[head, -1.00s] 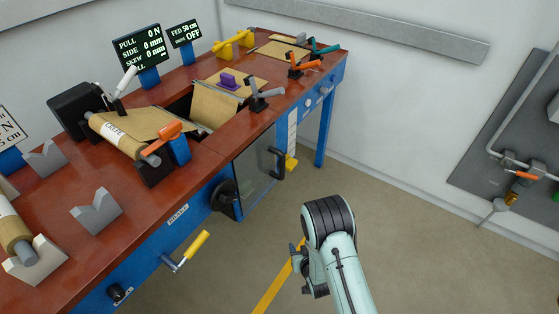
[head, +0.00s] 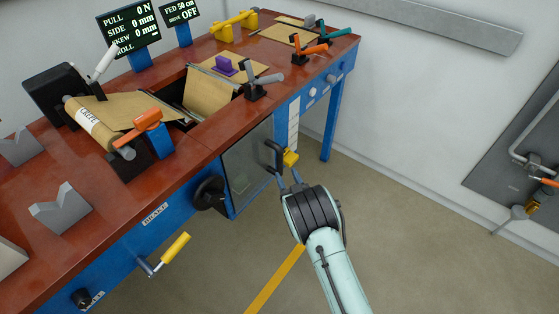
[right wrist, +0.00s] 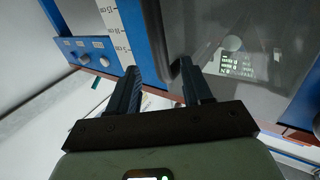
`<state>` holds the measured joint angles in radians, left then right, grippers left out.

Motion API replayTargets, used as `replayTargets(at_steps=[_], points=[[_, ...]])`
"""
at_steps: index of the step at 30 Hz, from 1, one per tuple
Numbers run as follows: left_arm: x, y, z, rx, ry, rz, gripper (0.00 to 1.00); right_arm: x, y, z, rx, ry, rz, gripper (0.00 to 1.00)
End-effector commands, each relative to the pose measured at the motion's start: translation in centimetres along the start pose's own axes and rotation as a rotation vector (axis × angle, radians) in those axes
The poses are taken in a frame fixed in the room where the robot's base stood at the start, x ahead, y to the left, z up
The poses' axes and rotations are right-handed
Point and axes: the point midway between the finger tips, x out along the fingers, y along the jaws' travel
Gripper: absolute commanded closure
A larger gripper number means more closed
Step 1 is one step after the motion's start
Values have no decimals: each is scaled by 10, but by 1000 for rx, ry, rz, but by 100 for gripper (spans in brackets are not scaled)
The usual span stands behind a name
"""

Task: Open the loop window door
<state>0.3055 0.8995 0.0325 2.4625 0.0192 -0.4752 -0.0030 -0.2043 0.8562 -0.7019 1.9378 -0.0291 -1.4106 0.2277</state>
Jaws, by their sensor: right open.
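The loop window door (head: 240,178) is a grey see-through panel in the blue front of the bench, and it looks shut. Its black bar handle (head: 273,156) is on its right side. My right gripper (head: 287,178) is open and empty, just below and in front of the handle in the head view. In the right wrist view my open fingers (right wrist: 160,82) point at the door (right wrist: 235,75), and the dark handle (right wrist: 180,70) shows between the fingertips. I cannot tell whether they touch it. My left gripper is not in view.
A yellow part (head: 290,157) sits just right of the handle. A black knob (head: 209,194) is left of the door, with a yellow-handled crank (head: 174,248) lower left. A white scale strip (head: 293,125) runs beside the door. The floor in front is clear.

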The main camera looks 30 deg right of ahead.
Motion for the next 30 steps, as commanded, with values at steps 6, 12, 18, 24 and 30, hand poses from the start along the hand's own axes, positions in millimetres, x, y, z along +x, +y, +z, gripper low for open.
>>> replayTargets(at_steps=[6, 12, 18, 24, 30], points=[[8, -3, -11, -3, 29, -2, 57, 47, 0, 2, -2, 2, 0, 50], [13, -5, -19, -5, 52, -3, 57, 73, 1, 2, -1, -1, 1, 50], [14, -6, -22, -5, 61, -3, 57, 83, 0, 1, -1, -1, 1, 50], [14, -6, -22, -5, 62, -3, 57, 83, 1, 1, 0, -2, 2, 50], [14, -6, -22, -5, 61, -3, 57, 83, 1, 1, 0, -2, 2, 99]])
